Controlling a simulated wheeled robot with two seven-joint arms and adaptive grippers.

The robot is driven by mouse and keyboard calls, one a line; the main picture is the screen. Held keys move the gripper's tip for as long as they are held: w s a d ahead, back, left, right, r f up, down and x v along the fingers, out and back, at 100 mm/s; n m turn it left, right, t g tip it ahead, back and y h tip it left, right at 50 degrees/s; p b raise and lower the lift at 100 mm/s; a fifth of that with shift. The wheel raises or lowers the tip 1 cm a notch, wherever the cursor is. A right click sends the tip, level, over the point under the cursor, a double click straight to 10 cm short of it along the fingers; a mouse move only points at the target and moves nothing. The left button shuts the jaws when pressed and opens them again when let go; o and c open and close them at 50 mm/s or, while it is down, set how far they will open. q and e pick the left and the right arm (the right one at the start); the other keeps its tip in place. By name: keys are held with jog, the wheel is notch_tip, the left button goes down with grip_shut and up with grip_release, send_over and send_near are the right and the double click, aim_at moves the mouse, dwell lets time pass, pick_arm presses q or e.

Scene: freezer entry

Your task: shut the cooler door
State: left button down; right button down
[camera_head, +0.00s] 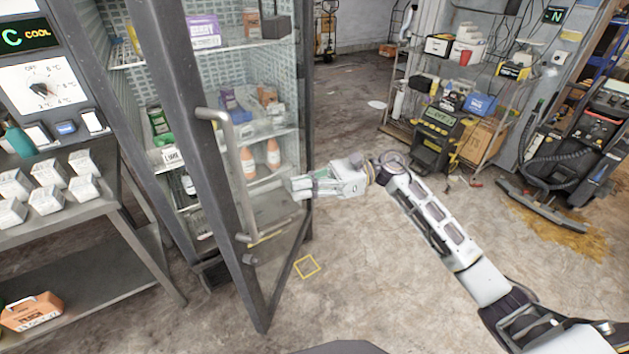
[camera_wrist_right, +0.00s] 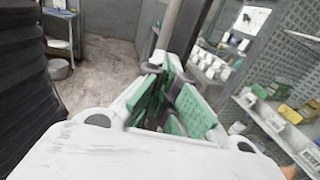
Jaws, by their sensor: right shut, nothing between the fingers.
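The cooler door stands open, its dark frame (camera_head: 215,195) swung out toward me with its lower corner well away from the cooler body. A long grey handle (camera_head: 236,180) runs along the door's near upright. Through the glass and the opening I see the cooler's stocked shelves (camera_head: 270,128). My right gripper (camera_head: 300,188) is shut and empty, in front of the door's right-hand upright; I cannot tell whether it touches. In the right wrist view its green finger pads (camera_wrist_right: 172,103) point toward a grey upright, with shelves to the right. My left gripper is not in view.
A steel table (camera_head: 100,225) with white cartons stands at the left, beside a COOL control panel (camera_head: 40,85). A wire rack (camera_head: 480,75) and a floor-cleaning machine (camera_head: 590,130) stand at the back right. The floor right of the door is mostly clear.

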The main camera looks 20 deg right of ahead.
jog(key=a+p, duration=0.3)
jog(key=a, duration=0.6)
jog(key=shift+s, duration=0.25)
